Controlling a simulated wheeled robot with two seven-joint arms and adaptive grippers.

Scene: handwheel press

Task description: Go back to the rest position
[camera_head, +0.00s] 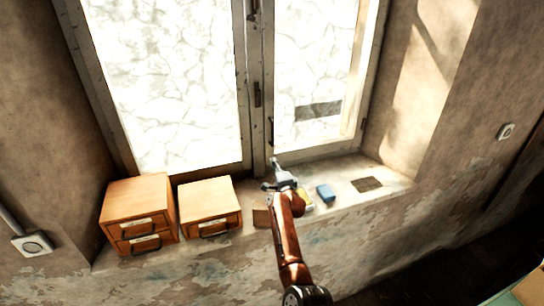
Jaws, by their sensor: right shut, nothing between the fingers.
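My right gripper (275,167) is at the end of my orange-brown arm, which reaches up from the bottom of the head view. It is shut and empty, over the window sill (345,172) in front of the window's middle post. The arm hides part of the sill behind it. My left gripper is not in view. No handwheel press shows.
A two-drawer wooden box (138,207) and a lower one-drawer box (208,206) stand left on the sill. A blue block (325,193) and a partly hidden yellow item (307,198) lie right of my arm. The window (257,95) rises behind.

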